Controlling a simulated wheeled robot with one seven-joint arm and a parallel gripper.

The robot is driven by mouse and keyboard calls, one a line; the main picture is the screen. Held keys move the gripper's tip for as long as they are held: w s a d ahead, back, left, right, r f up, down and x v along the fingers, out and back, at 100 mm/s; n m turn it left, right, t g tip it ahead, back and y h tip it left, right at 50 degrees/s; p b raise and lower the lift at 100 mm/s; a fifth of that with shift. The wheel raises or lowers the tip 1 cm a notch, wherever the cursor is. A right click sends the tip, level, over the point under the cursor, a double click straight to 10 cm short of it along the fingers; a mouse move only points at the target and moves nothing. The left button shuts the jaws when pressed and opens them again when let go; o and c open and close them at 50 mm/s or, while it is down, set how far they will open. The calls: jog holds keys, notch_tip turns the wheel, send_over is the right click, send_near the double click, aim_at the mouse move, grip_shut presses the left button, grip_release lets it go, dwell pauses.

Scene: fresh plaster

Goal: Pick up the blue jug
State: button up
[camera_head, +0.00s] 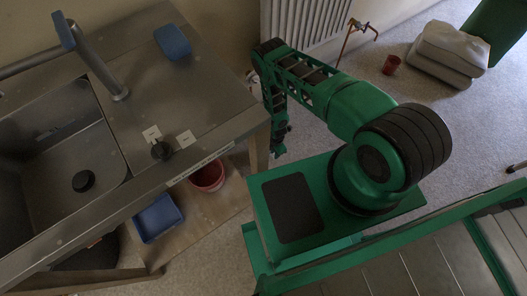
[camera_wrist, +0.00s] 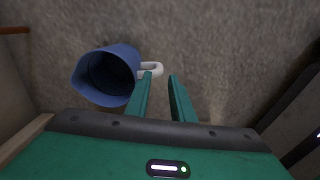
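The blue jug (camera_wrist: 107,75) shows in the wrist view, left of my gripper's fingers, with its dark open mouth facing the camera and its spout to the left. Its white handle (camera_wrist: 152,69) points right, towards my gripper. My gripper (camera_wrist: 161,77) is open, with two green fingers apart and nothing held. The handle's outer end shows just beyond the left fingertip; I cannot tell whether they touch. In the head view my gripper (camera_head: 279,148) hangs low beside the counter's right end. I cannot make out the jug there.
A metal counter (camera_head: 150,85) with a sink is at left. Below it, a red bucket (camera_head: 207,176) and blue tray (camera_head: 160,217) sit on a shelf. A radiator (camera_head: 305,22), copper pipe (camera_head: 347,40), red cup (camera_head: 391,64) and grey sacks (camera_head: 447,52) stand behind. Carpet between is clear.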

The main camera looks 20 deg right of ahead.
jog(key=shift+d+f, duration=0.1)
jog(key=shift+f, duration=3)
grip_shut()
